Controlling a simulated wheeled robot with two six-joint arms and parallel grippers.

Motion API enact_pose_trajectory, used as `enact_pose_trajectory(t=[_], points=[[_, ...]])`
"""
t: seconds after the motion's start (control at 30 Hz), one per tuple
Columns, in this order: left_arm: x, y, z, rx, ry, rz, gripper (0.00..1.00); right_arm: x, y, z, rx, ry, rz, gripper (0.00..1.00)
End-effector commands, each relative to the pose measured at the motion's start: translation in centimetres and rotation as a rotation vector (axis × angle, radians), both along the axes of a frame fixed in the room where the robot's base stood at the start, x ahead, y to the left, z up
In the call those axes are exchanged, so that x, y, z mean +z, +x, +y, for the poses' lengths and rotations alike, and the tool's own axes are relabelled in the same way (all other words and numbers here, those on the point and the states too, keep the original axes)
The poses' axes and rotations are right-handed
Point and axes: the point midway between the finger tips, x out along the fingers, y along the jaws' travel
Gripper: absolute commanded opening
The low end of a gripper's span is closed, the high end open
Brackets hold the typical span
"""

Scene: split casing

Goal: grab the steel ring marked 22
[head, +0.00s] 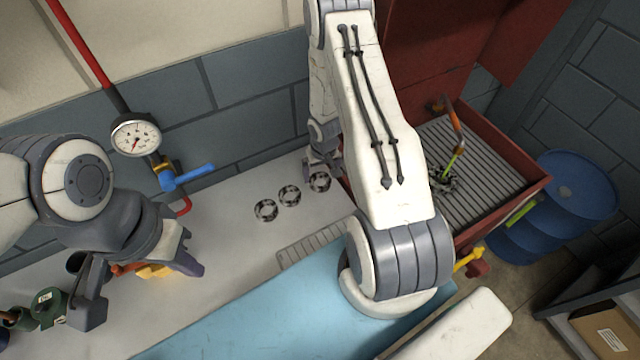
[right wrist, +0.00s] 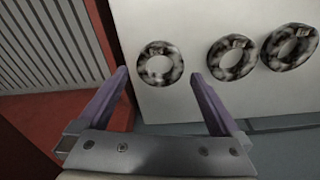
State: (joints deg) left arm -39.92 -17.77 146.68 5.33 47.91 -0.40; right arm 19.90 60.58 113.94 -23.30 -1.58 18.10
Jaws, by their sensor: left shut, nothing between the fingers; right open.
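Three mottled black-and-grey steel rings lie in a slanting row on the pale worktop in the head view: the left one (head: 257,210), the middle one (head: 282,195) and the right one (head: 320,190). I cannot read any number on them. My right gripper (head: 322,168) is close to the right ring. In the right wrist view, my right gripper (right wrist: 159,74) is open and empty, with the nearest ring (right wrist: 143,66) showing between its fingertips. The two other rings (right wrist: 216,62) (right wrist: 273,53) show to the right. My left gripper (head: 190,266) is shut and empty at the left.
A red tray with a ribbed floor (head: 546,182) stands right of the worktop; its edge is close to my right gripper. A pressure gauge (head: 135,136) and blue valve handle (head: 190,177) are on the wall. A blue mat (head: 250,320) lies in front. Green cylinders (head: 47,308) stand left.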

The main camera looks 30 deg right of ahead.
Motion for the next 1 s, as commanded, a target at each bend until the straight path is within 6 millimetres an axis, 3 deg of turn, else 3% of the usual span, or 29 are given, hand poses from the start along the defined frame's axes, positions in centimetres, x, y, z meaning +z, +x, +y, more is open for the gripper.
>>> enact_pose_trajectory(t=[0.1,0.2,0.43,0.47,0.7,0.73,1.0], points=[[-1.0,0.0,0.0,-0.001,0.0,0.0,0.0,-2.4,0.4,-0.1,0.001,0.0,0.002,1.0],[-1.7,0.0,0.0,-0.001,0.0,0.0,0.0,-3.5,0.6,0.0,0.003,0.001,0.001,1.0],[-1.5,0.0,0.0,-0.002,0.0,0.0,0.0,-3.5,0.7,-0.1,0.003,0.0,0.0,1.0],[-1.5,0.0,0.0,-0.002,0.0,0.0,0.0,-3.5,0.7,-0.1,0.003,0.0,0.0,0.96],[-1.5,0.0,0.0,-0.001,0.0,0.0,0.0,-3.5,0.7,-0.1,0.002,0.0,0.0,0.04],[-1.5,0.0,0.0,-0.001,0.0,0.0,0.0,-3.5,0.6,-0.1,0.002,0.0,0.0,0.0],[-1.2,0.0,0.0,-0.001,0.0,0.0,0.0,-3.1,0.7,-0.1,0.002,0.0,-0.001,0.0]])
